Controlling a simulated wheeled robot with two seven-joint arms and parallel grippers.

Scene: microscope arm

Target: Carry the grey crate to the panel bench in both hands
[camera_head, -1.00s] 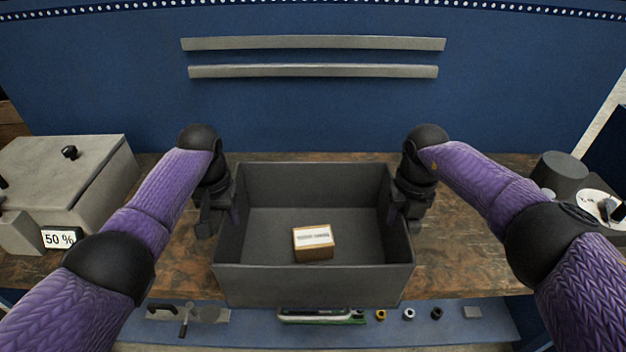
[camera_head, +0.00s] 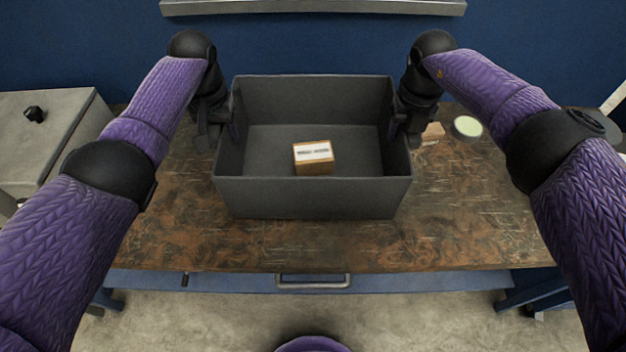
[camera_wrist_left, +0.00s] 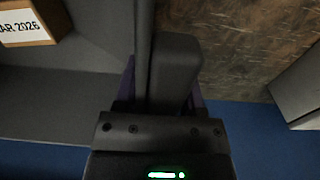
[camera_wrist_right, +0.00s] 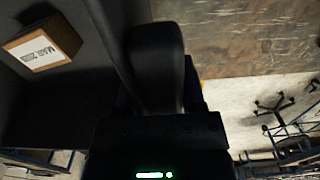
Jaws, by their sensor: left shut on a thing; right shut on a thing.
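The grey crate (camera_head: 315,198) is an open box in the middle of the head view, over the brown worn top of a bench (camera_head: 470,225). I cannot tell whether its base touches the bench. My left gripper (camera_head: 222,135) is shut on its left wall and my right gripper (camera_head: 403,132) on its right wall. Fingers hide parts of both walls. A small brown carton (camera_head: 314,168) with a white label lies inside the crate. The carton also shows in the left wrist view (camera_wrist_left: 28,30) and the right wrist view (camera_wrist_right: 45,45).
A blue panel (camera_head: 310,45) with a grey rail (camera_head: 313,8) stands behind. A grey box (camera_head: 45,135) with a black knob is at the left. A pale round disc (camera_head: 467,127) and small tan block (camera_head: 433,131) lie right of the crate. Bench top in front is clear.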

